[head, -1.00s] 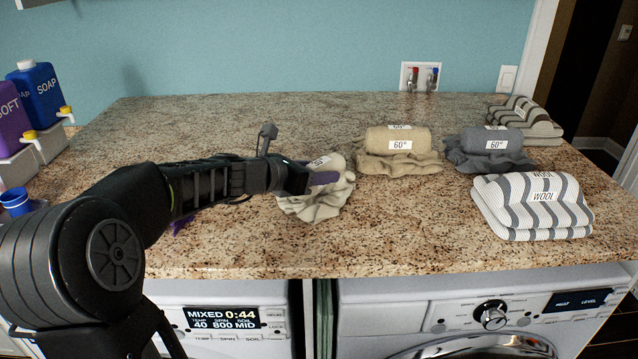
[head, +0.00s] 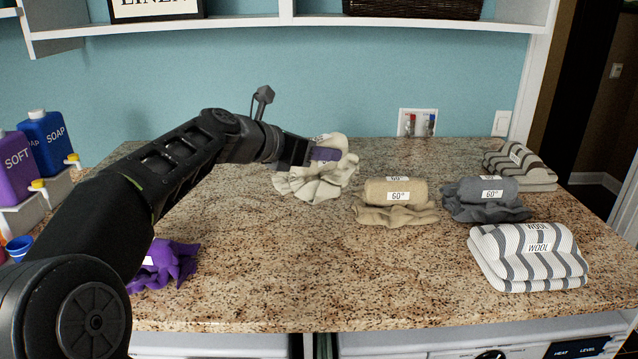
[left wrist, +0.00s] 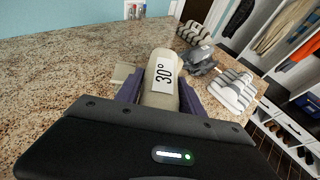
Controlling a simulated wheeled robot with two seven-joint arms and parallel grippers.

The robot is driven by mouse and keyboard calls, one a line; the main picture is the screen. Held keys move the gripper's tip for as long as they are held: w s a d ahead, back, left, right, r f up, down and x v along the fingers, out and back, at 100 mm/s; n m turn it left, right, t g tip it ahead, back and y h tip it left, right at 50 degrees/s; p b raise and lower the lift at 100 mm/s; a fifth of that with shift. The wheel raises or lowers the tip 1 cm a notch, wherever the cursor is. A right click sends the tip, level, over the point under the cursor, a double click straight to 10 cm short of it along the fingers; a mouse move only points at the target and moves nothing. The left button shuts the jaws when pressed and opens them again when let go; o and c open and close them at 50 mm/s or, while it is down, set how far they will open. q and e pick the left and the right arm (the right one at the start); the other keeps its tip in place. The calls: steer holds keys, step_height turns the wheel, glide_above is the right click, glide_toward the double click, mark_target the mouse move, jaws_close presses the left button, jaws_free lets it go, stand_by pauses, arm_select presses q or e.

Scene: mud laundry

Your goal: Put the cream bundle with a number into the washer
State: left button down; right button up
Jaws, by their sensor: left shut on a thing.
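The cream bundle (head: 315,183) is a roll on loose, draped cloth. The left wrist view shows a white label reading 30° on its roll (left wrist: 160,75). My left gripper (head: 325,154) has its purple-padded fingers shut on the roll, one on each side in the left wrist view (left wrist: 160,95). The bundle appears held above the counter, left of the tan bundle. The washer (head: 215,346) is under the counter at the lower left; only a strip of its white top front shows, and its door is out of view. My right gripper is not in view.
On the granite counter (head: 330,270) lie a tan 60° bundle (head: 395,190), a grey 60° bundle (head: 485,190), striped WOOL cloth (head: 525,260), brown striped cloth (head: 518,163) and a purple bundle (head: 165,263). Soap bottles (head: 45,142) stand left. A second machine (head: 480,348) is lower right.

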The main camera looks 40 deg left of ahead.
arm_select(q)
step_height(320, 180, up, 10)
stand_by(0.8)
